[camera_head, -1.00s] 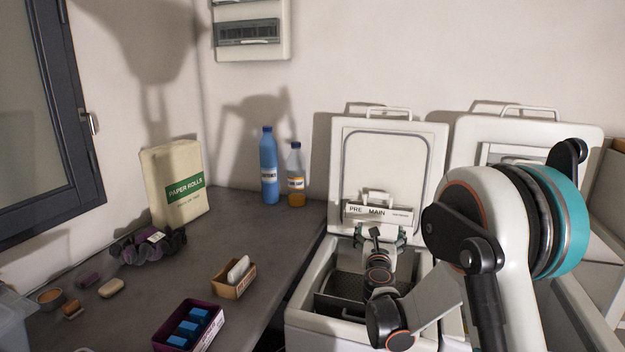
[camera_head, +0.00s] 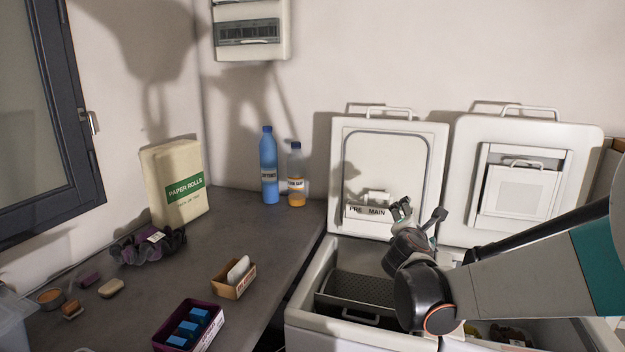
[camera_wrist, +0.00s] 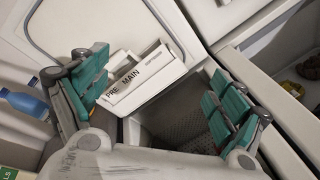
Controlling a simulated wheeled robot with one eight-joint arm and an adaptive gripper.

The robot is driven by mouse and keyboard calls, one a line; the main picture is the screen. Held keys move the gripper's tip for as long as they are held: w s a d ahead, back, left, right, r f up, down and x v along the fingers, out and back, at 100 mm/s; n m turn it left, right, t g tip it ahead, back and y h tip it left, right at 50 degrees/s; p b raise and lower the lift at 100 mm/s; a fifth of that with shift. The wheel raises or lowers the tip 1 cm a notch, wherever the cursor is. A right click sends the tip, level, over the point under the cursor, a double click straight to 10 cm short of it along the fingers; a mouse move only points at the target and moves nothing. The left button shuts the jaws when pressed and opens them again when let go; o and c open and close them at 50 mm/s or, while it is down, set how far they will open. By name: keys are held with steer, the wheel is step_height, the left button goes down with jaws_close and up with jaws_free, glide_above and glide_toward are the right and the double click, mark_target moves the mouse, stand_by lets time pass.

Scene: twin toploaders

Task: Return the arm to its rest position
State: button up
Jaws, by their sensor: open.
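My gripper (camera_head: 420,214) is in front of the left toploader's raised lid (camera_head: 388,135), above the right side of that machine's opening. Its fingers are spread, with nothing between them. The wrist view shows my gripper (camera_wrist: 160,110) with its green-padded fingers wide apart. Beyond them is the white dispenser drawer marked PRE and MAIN (camera_wrist: 145,80) on the lid. My arm (camera_head: 540,280) reaches in from the right edge of the head view, and its forearm lies across the front of the machines.
The right toploader's lid (camera_head: 530,180) is raised too. A dark perforated basket (camera_head: 360,292) sits in the left machine.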

steer(key=s+a+f+m+g+y, duration=0.2)
steer(key=s+m, duration=0.5)
steer(key=s, duration=0.5)
steer(key=s+a+f+m+g+y, duration=0.2)
steer(key=s+m, duration=0.5)
steer(key=s, duration=0.5)
steer(key=s+a+f+m+g+y, duration=0.1)
steer(key=s+a+f+m+g, duration=0.1)
steer(key=s+m, duration=0.5)
steer(key=s+g, duration=0.1)
steer(key=s, duration=0.4)
steer(key=shift+s+f+y, duration=0.2)
steer(key=shift+s+y, duration=0.1)
steer(key=shift+y, duration=0.1)
